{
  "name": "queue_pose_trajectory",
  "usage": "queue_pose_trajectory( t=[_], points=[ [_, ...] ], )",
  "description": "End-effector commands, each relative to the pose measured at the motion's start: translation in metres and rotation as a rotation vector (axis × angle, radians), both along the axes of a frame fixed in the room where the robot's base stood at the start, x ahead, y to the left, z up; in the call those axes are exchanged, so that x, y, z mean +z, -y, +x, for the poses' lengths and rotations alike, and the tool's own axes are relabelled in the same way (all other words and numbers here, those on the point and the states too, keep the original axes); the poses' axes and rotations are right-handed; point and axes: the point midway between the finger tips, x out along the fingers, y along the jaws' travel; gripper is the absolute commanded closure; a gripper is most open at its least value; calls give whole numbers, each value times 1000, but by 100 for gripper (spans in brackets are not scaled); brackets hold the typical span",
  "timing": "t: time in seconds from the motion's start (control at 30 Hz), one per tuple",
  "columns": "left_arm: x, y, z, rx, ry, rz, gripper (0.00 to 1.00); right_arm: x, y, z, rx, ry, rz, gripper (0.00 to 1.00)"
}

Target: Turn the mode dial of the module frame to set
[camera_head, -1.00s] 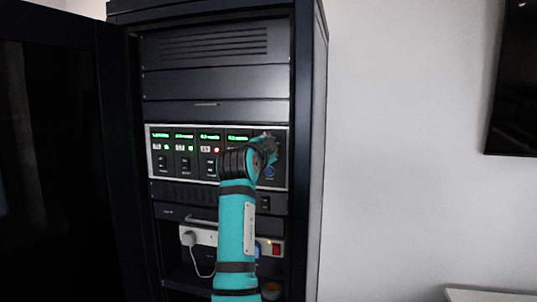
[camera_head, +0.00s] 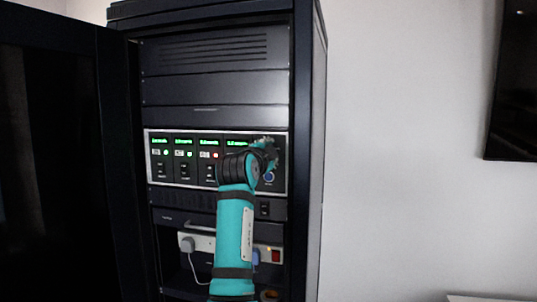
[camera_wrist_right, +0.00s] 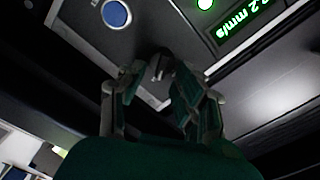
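The module frame (camera_head: 150,178) is a light-edged panel in the open rack, with several modules carrying green displays, lamps and switches. My right gripper (camera_head: 267,150) is at the frame's right end, above a blue button (camera_head: 269,176), and covers the mode dial there. In the right wrist view, the blue button (camera_wrist_right: 116,14) and a green display (camera_wrist_right: 245,27) show on the panel. My right gripper (camera_wrist_right: 155,78) has its two fingers apart at either side of a small dark knob (camera_wrist_right: 158,64), apparently the mode dial. Whether they press on it is unclear. My left gripper is not in view.
The rack door (camera_head: 60,150) stands open on the left. Below the frame are a dark panel, a handle and a power strip (camera_head: 205,243) with plugs and a red switch. The wall (camera_head: 400,150) right of the rack is clear, with a dark screen (camera_head: 512,80) beyond.

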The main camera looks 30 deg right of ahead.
Motion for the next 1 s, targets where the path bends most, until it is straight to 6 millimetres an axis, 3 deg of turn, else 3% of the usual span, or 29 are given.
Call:
queue_pose_trajectory(
  t=[0.27,0.7,1.0],
  points=[
    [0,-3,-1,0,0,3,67,-1,-3,-2,0,-1,0,67],
    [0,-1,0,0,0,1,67,-1,-52,-43,2,-1,1,67],
    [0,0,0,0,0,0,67,-1,-57,-48,0,-2,1,67]
  ],
)
